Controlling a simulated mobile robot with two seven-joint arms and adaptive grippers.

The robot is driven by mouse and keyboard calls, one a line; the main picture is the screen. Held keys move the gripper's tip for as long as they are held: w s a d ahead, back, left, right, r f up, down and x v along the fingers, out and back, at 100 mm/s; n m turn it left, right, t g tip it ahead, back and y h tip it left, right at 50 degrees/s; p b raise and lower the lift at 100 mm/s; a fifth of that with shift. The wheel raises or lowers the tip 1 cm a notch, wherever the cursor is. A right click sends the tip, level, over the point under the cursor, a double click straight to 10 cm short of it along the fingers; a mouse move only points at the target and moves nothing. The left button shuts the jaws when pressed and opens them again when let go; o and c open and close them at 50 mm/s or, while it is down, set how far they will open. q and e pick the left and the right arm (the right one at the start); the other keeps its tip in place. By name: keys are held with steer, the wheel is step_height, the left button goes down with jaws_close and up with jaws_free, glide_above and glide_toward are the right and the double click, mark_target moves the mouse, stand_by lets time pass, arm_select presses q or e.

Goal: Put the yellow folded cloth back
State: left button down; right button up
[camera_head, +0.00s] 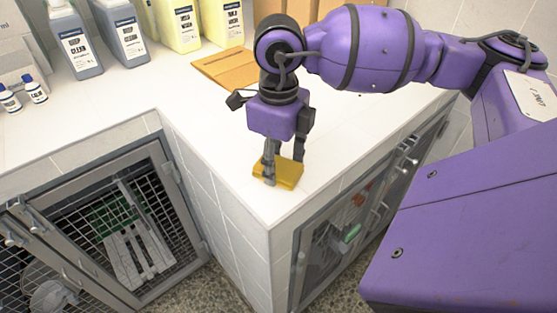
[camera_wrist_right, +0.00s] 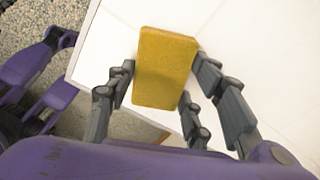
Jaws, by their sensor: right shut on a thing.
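The yellow folded cloth (camera_head: 287,176) is a small flat mustard block at the front corner of the white counter (camera_head: 215,135). My right gripper (camera_head: 284,168) points down over it and is shut on it, with fingers on opposite sides. In the right wrist view the cloth (camera_wrist_right: 165,68) sits between the fingers (camera_wrist_right: 163,85), over the counter edge. I cannot tell whether its underside touches the counter. My left gripper is not in view.
A flat orange-tan item (camera_head: 228,68) lies farther back, near yellow bottles (camera_head: 178,22) and grey bottles (camera_head: 72,40). Small white bottles (camera_head: 35,88) stand at left. Mesh-door kennels (camera_head: 125,225) are below. The counter middle is clear.

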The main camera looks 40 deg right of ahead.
mark_target(279, 166)
steer(key=o, duration=1.1)
steer(key=shift+f, duration=0.1)
steer(key=shift+r, duration=0.35)
step_height(279, 166, up, 12)
steer(key=shift+f, duration=0.2)
steer(key=shift+f, duration=0.1)
